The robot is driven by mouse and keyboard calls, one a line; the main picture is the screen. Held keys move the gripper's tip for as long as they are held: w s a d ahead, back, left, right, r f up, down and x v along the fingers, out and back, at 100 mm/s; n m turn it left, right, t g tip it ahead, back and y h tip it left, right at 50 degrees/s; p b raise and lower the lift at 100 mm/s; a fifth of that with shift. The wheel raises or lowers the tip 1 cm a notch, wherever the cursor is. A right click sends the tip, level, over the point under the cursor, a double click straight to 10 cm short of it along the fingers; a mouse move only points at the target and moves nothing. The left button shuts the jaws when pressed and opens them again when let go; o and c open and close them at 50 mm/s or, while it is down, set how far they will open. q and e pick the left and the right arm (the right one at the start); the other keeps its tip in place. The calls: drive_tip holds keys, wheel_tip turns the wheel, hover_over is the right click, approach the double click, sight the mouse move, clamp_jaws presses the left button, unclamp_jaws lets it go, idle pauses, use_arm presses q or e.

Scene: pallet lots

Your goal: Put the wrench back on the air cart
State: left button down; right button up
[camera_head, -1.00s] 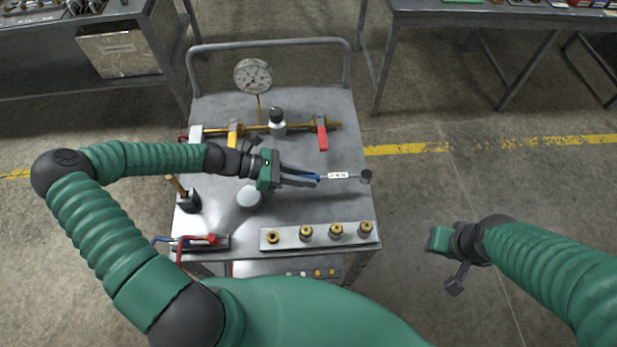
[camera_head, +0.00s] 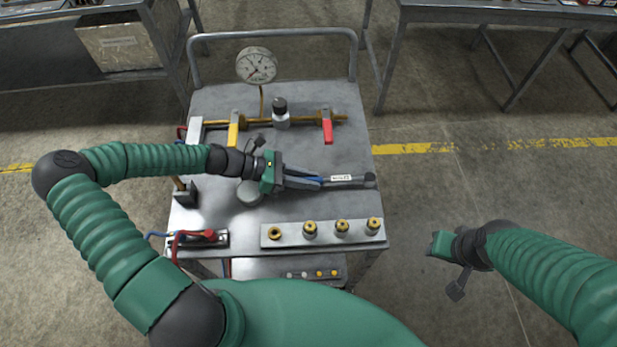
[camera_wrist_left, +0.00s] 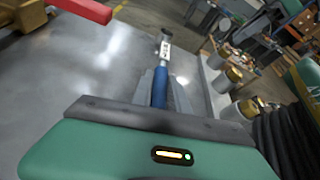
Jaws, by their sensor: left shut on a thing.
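The wrench (camera_head: 342,180) has a blue grip and a silver shaft with a white label. Its dark head points right, near the cart's right edge. My left gripper (camera_head: 305,182) is shut on the blue grip; the wrench also shows in the left wrist view (camera_wrist_left: 163,60), pointing away between the fingers. The air cart (camera_head: 335,98) is a grey metal cart with a push handle, and the wrench is over its top. I cannot tell whether the wrench touches the top. My right gripper (camera_head: 447,260) is off the cart to the right; its jaw state is unclear.
Red and blue hoses (camera_head: 195,237) lie front left. Benches stand behind.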

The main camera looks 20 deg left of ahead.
use_arm(q)
drive_tip(key=shift+d+f, duration=0.2)
drive_tip(key=shift+d, duration=0.05)
use_arm(e)
drive_tip(key=shift+d+f, duration=0.15)
drive_tip(key=shift+d, duration=0.15)
use_arm(q)
drive_tip(key=c, duration=1.2)
unclamp_jaws()
drive_tip(key=shift+a, duration=0.15)
use_arm(e)
drive_tip(key=shift+a, duration=0.15)
